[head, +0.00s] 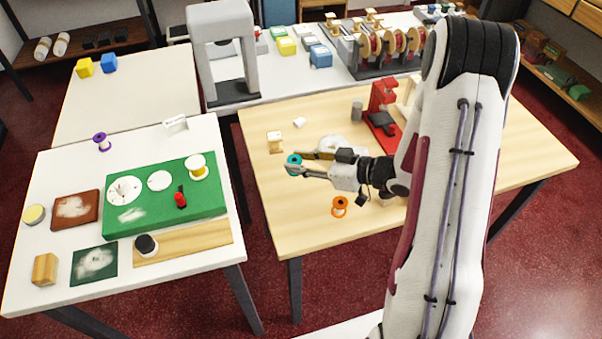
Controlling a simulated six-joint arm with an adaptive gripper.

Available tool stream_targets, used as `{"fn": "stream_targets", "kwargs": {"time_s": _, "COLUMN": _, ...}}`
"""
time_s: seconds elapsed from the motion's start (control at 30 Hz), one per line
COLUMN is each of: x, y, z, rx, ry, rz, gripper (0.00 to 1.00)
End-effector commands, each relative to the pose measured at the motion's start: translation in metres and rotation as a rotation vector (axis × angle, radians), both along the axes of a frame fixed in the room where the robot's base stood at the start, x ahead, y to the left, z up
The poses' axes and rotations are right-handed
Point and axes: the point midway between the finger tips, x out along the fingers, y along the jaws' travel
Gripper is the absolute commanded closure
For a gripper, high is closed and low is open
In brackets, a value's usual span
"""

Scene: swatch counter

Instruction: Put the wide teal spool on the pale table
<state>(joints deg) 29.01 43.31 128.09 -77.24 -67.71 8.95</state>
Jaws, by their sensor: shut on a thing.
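The teal spool (293,159) is between the fingertips of my gripper (296,165), which is shut on it. The gripper partly hides the spool. They are over the left part of the light wood table (275,205); I cannot tell whether the spool touches the top. A white table (75,170) stands at the left, and a cream-topped table (130,103) stands behind it. I cannot tell for sure which one is called pale.
An orange spool (339,206) and a gold spool (275,141) stand near my gripper. A red device (382,105) is further back. The white table holds a green board (150,212) and a purple spool (102,141). The cream top is mostly bare, with yellow (84,67) and blue (108,62) blocks.

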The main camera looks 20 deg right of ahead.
Motion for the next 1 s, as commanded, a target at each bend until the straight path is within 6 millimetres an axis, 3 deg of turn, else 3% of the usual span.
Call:
{"fn": "stream_targets", "kwargs": {"time_s": 0.63, "x": 0.000, "y": 0.000, "z": -0.012, "rx": 0.001, "ry": 0.000, "rz": 0.000, "gripper": 0.88}}
{"fn": "stream_targets", "kwargs": {"time_s": 1.0, "x": 0.000, "y": 0.000, "z": -0.042, "rx": 0.001, "ry": 0.000, "rz": 0.000, "gripper": 0.88}}
